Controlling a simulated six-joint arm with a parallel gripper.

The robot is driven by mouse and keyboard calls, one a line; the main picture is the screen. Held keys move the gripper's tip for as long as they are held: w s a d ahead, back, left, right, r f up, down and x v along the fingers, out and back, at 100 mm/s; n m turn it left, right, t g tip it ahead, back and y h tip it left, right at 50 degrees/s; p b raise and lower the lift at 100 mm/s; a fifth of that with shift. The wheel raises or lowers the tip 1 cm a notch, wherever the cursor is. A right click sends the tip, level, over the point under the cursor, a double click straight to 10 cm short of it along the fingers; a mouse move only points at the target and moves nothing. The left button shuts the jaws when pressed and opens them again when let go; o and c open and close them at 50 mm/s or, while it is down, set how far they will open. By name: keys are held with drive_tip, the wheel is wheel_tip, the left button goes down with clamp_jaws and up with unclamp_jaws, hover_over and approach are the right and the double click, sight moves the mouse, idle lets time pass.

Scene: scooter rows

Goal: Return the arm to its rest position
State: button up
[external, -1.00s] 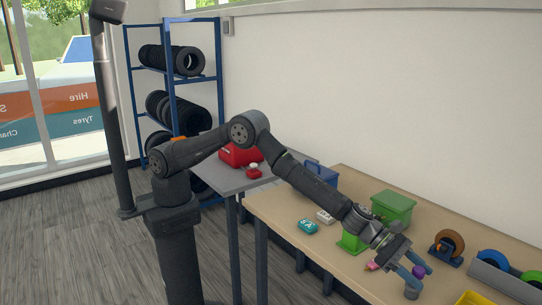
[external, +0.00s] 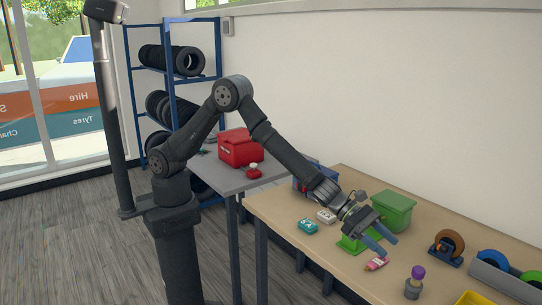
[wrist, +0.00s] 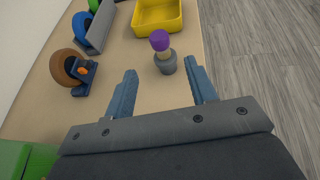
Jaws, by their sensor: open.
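My gripper (external: 384,243) is open and empty, held above the wooden bench near the green bins. Its two blue fingers also show in the wrist view (wrist: 160,90), spread apart with nothing between them. The purple-topped grey object (external: 415,280) stands upright on the bench, apart from the fingers. It also shows beyond the fingertips in the wrist view (wrist: 163,54).
A red box (external: 238,149) sits on the grey side table (external: 222,178).

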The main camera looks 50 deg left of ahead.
sight(419, 269)
drive_tip(key=x, duration=1.1)
drive_tip(key=shift+w+d+f, duration=0.15)
drive_tip(key=shift+d+f, duration=0.1)
drive_tip(key=shift+d, duration=0.05)
wheel_tip(419, 269, up, 4)
drive_tip(key=shift+r, duration=0.1)
drive_tip(key=s+a+r, duration=0.2)
drive_tip(key=s+r, duration=0.5)
drive_tip(key=s, duration=0.4)
drive_tip(key=w+a+f+n+t, duration=0.1)
drive_tip(key=w+a, duration=0.9)
drive_tip(key=w, duration=0.3)
drive_tip(key=w+a+f+n+t, duration=0.1)
drive_tip(key=w+a, duration=1)
drive_tip(key=w, duration=0.3)
drive_tip(key=shift+w+f+t+y, duration=0.25)
drive_tip(key=shift+w+t+y, duration=0.05)
drive_tip(key=shift+s, duration=0.1)
drive_tip(key=s+d+r+m+g, duration=0.1)
drive_tip(key=s+d+r, duration=0.1)
drive_tip(key=s+d, duration=1.2)
drive_tip(key=shift+s+r+g, duration=0.3)
drive_tip(key=shift+s+r, duration=0.1)
drive_tip(key=shift+s, duration=0.15)
drive_tip(key=shift+w, duration=0.15)
